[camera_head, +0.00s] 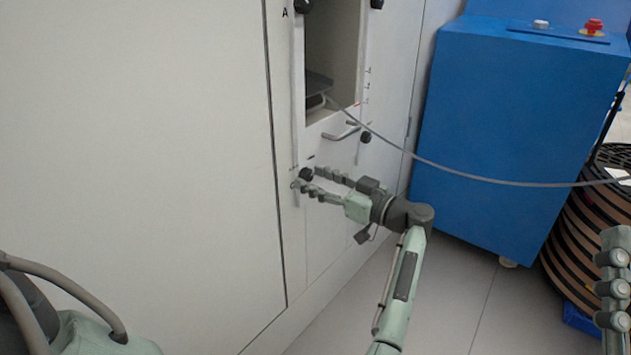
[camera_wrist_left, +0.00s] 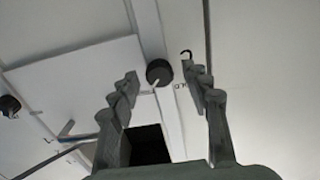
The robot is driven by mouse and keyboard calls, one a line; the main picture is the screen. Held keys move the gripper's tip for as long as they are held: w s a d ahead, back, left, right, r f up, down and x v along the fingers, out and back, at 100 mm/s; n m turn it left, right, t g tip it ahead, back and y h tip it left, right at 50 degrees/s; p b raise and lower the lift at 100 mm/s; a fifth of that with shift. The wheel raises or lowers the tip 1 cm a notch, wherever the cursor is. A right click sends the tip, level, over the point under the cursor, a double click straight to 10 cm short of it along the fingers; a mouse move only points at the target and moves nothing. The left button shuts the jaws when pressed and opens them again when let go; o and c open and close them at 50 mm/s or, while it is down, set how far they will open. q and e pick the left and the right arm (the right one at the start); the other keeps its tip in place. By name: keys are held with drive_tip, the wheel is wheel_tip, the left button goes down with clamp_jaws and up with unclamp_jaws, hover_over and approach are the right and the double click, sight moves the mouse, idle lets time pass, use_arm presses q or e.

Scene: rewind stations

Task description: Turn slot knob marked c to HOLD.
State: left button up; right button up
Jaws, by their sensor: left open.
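A small round black knob (camera_head: 306,174) sits low on the white cabinet front, below an open slot. In the left wrist view the knob (camera_wrist_left: 159,72) shows a white pointer line, and small dark marks beside it are too blurred to read. My left gripper (camera_head: 308,180) is open, its two fingers on either side of the knob in the head view. In the left wrist view the fingertips (camera_wrist_left: 164,80) also flank the knob; I cannot tell if they touch it. The letter c is not readable in either view.
Another black knob (camera_head: 365,137) sits to the upper right near a bar handle (camera_head: 342,132). One more knob (camera_head: 303,6) is beside the letter A. A grey cable (camera_head: 480,178) runs from the slot rightward past a blue cabinet (camera_head: 510,120).

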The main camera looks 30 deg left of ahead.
use_arm(q)
drive_tip(key=shift+a, duration=0.1)
clamp_jaws()
idle(0.3)
